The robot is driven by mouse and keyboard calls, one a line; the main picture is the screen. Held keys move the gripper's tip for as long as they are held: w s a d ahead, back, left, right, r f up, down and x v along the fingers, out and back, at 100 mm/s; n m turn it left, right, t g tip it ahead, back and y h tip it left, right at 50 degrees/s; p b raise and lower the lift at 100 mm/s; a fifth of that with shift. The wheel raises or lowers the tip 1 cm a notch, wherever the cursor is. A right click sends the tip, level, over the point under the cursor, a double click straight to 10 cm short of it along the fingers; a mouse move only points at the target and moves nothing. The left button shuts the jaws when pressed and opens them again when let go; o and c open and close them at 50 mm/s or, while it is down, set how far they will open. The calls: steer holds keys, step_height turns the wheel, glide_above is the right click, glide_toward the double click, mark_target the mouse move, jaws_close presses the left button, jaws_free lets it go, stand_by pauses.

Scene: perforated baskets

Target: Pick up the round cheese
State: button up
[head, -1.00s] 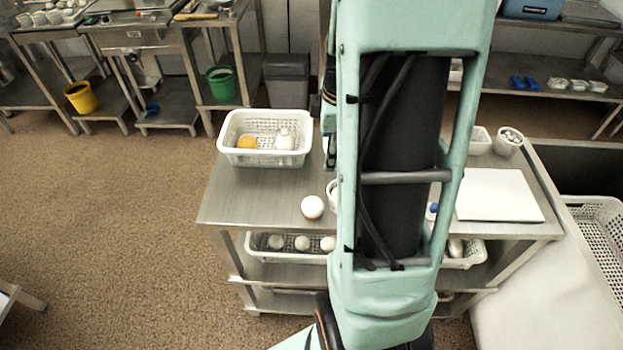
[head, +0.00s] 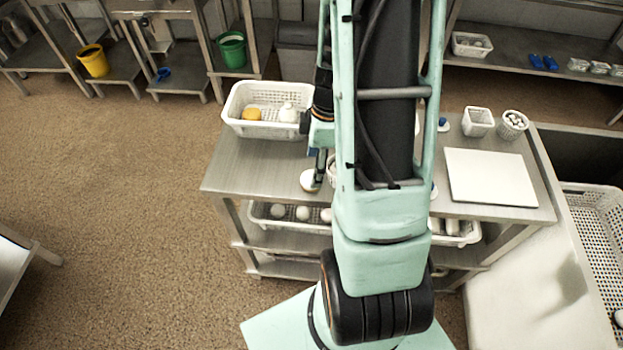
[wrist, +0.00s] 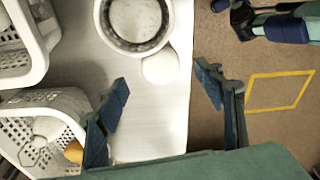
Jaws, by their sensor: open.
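A round white piece, seemingly the round cheese (head: 307,181), sits on the steel table (head: 255,178) near its front edge. It also shows in the wrist view (wrist: 160,67), next to a round bowl (wrist: 108,37) and close to the table edge. My gripper (wrist: 162,76) is open, with one blue-padded finger on each side of the cheese in the picture and nothing held. In the head view my gripper (head: 318,168) points down at the cheese and partly covers it. I cannot tell how high above it the fingertips are.
A white perforated basket (head: 240,128) with an orange piece (head: 251,114) and a white item (head: 288,113) stands at the table's back left. A white board (head: 490,176) and small containers are on the right. Baskets of white pieces are on the shelf below.

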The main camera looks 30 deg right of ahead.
steer(key=shift+w+a+f+p, duration=0.1)
steer(key=shift+a+f+p, duration=0.1)
steer(key=shift+f, duration=0.95)
steer(key=shift+a+f+p, duration=0.15)
steer(key=shift+f, duration=1)
steer(key=c, duration=1.4)
steer(key=shift+r, duration=0.15)
